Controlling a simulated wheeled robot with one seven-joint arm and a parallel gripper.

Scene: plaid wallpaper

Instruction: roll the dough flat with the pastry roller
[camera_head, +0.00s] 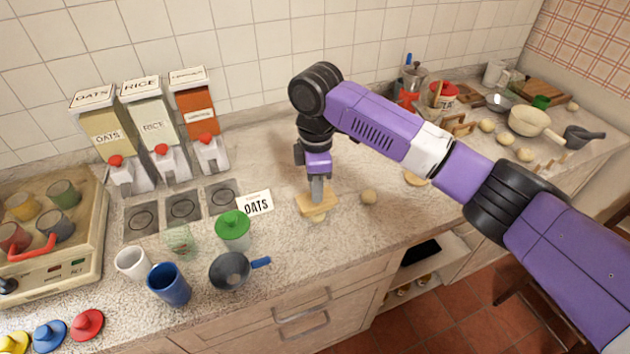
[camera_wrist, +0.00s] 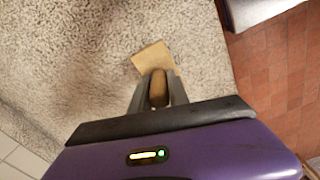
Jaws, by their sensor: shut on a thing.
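My gripper (camera_head: 317,188) points down over the counter and is shut on the brown handle of a wooden tool that appears to be the pastry roller (camera_head: 311,206). In the wrist view the handle (camera_wrist: 158,88) stands between the fingers, with the pale wooden head (camera_wrist: 150,57) beyond it. A small pale lump (camera_head: 319,218) shows just under the head's front edge; I cannot tell whether it is dough or part of the tool. A round dough-coloured ball (camera_head: 369,197) lies on the counter to the right of the roller, apart from it.
Dispensers (camera_head: 156,128) line the wall. Several pale balls (camera_head: 487,125) and a cream pan (camera_head: 535,122) are at right. The counter's front edge is close.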

